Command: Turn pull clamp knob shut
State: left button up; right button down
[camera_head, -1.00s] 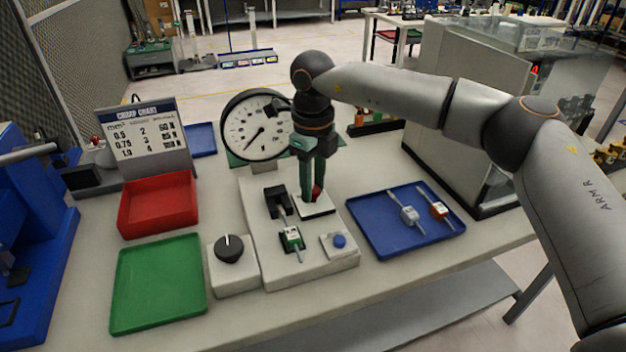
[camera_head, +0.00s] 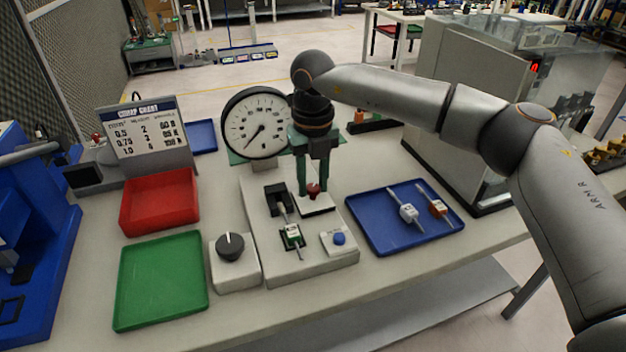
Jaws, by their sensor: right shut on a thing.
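The red clamp knob (camera_head: 313,190) sits on a small white plate (camera_head: 318,208) on the white tester base (camera_head: 258,222). My right gripper (camera_head: 313,188) points straight down and is shut on the knob, with one green finger on each side of it. A dial gauge (camera_head: 257,124) stands behind, its needle pointing to the lower left. My left gripper is not in view.
A blue button (camera_head: 339,238) is in front of the knob. A black dial (camera_head: 230,247) stands on its own box. A blue tray (camera_head: 372,232) with two tagged connectors lies right; red (camera_head: 160,203) and green (camera_head: 160,280) trays lie left. A crimp chart (camera_head: 146,135) stands behind them.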

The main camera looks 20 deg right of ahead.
aim_at(313, 187)
dwell(0.4)
jog(key=c, duration=0.5)
grip_release()
jog(key=shift+c, duration=0.2)
notch_tip(313, 187, up, 12)
jog(key=shift+r+p, duration=0.25)
jog(key=shift+p, duration=0.1)
jog(key=shift+f, duration=0.1)
